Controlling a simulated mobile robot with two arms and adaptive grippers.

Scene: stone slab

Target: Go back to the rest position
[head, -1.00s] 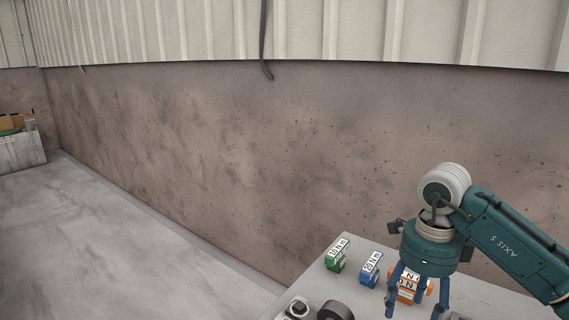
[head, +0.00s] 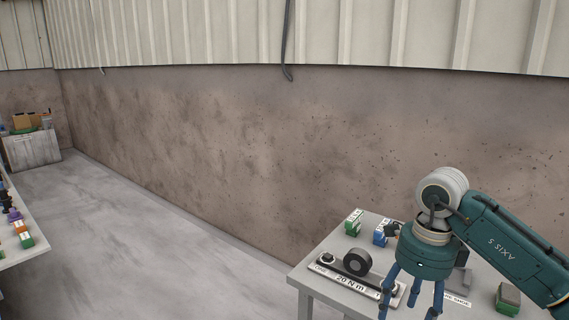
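My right gripper (head: 412,292) is in the head view at the lower right, with its arm coming in from the right. Its blue fingers point down and are spread apart, with nothing seen between them. It is in front of a grey table (head: 305,270). My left gripper is not in view.
On the table are a green block (head: 353,224), a blue block (head: 380,236), a black roll (head: 357,262), a tray labelled 20 N m (head: 335,277) and a dark green-grey block (head: 508,298). Another table (head: 20,258) with coloured blocks is at the left edge. The floor (head: 150,220) between is clear.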

